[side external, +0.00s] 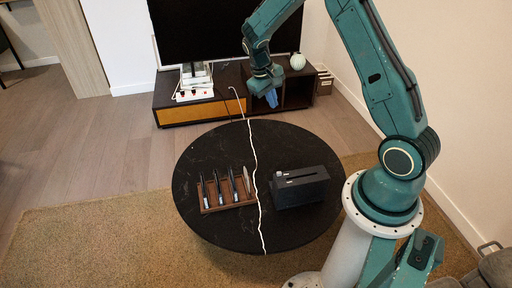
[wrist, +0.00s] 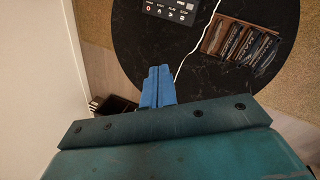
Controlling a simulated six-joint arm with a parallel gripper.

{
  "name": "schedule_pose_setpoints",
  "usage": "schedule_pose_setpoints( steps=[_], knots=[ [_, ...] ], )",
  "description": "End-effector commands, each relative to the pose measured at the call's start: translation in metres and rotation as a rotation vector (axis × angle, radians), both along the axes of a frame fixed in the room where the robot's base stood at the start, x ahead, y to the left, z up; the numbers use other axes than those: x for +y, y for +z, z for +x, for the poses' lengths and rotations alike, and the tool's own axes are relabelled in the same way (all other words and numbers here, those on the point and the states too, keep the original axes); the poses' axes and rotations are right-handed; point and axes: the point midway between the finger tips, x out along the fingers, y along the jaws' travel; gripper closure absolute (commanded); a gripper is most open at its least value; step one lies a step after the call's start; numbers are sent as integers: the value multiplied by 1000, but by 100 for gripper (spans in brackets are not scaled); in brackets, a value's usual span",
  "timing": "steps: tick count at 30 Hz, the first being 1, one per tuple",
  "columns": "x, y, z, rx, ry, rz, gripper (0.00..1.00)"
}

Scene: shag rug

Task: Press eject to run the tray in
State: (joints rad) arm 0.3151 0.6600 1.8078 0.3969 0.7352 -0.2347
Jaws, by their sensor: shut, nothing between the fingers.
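The black player box (side external: 300,192) stands on the right part of the round table. A slim dark piece with a light edge shows at its top; I cannot tell whether this is the tray. In the wrist view the player (wrist: 172,10) is at the top edge, partly cut off, with a row of small labelled buttons (wrist: 171,13). The labels are too small to read surely. My gripper (side external: 271,98) is in the air beyond the table's far edge, near the TV cabinet, well away from the player. Its blue fingers (wrist: 157,86) are shut and empty.
A wooden rack (side external: 230,207) of upright cases stands left of the player on the black round table (side external: 215,150). A white cable (side external: 257,170) runs across the table between them. Behind are a low cabinet (side external: 190,112), a TV (side external: 200,35) and a power strip (side external: 194,95).

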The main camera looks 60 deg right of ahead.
Motion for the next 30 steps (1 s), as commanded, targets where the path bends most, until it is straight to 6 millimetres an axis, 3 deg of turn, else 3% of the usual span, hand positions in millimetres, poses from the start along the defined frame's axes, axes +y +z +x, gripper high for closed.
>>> schedule_pose_setpoints(
  steps=[14, 30],
  knots=[
    [-43, -99, -14, 144, -53, -16, 100],
    [-76, -215, -62, 309, -98, -25, 100]
  ],
)
